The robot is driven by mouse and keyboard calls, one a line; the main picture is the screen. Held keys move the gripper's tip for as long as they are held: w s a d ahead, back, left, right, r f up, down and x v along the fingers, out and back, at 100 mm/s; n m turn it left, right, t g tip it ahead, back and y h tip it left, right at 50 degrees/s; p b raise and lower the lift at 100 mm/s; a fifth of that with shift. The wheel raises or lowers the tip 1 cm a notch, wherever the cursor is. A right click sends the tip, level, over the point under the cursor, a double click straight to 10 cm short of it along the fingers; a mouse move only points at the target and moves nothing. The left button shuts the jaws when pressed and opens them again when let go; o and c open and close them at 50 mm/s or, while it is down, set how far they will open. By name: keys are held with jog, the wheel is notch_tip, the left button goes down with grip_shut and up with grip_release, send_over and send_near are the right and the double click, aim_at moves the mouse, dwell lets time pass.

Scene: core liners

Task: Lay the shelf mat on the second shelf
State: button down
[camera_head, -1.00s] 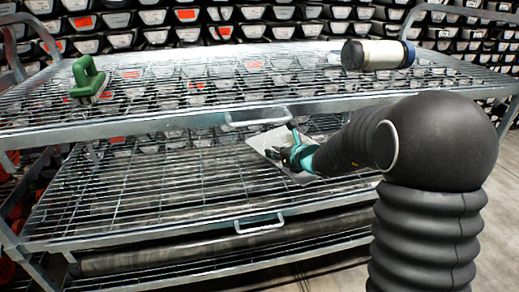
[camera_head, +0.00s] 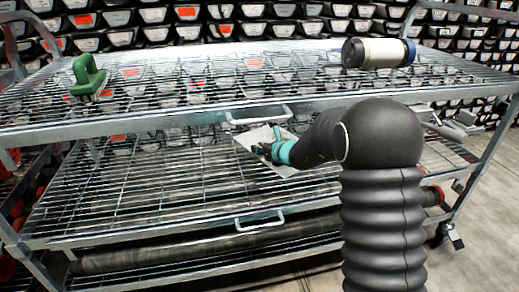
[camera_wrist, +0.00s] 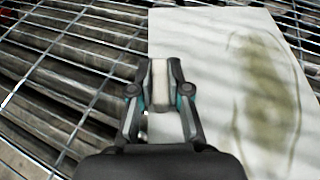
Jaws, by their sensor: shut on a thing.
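The shelf mat (camera_head: 257,136) is a thin, pale grey-white sheet. My gripper (camera_head: 270,150) is shut on the mat near one edge, between the top shelf and the second shelf. In the wrist view the mat (camera_wrist: 215,50) reaches beyond the fingertips (camera_wrist: 160,75) and to the right, with a brownish-green stain on its right part. The second shelf (camera_head: 130,190) is a wire grid below the mat; its bars (camera_wrist: 75,60) show to the left of the mat in the wrist view. I cannot tell whether the mat touches the shelf.
The top wire shelf (camera_head: 200,85) lies above my gripper. On it are a green-handled tool (camera_head: 88,76) at left and a pale cylinder with dark ends (camera_head: 375,53) at right. A long tube (camera_head: 160,255) lies beneath the second shelf. The second shelf's left part is clear.

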jog(key=c, duration=1.1)
grip_release()
jog(key=shift+c, duration=0.2)
jog(key=v, duration=1.2)
jog(key=shift+s, duration=0.1)
jog(key=s+r+n+g, duration=0.2)
jog(key=s+r+n, duration=0.1)
jog(key=s+n, duration=0.55)
jog(key=s+r+n+g, duration=0.2)
jog(key=s+r+n, duration=0.1)
jog(key=s+n, duration=0.55)
jog(key=s+d+n+h, duration=0.4)
jog(key=s+d+n, duration=0.1)
jog(key=s, duration=0.5)
jog(key=s+d+f+n+g+h, duration=0.1)
jog(key=s+d+n+h, duration=0.3)
jog(key=s+d+n, duration=0.2)
jog(key=s+d, duration=0.2)
jog(key=s, duration=0.2)
jog(key=shift+s+f, duration=0.2)
jog(key=shift+f, duration=0.15)
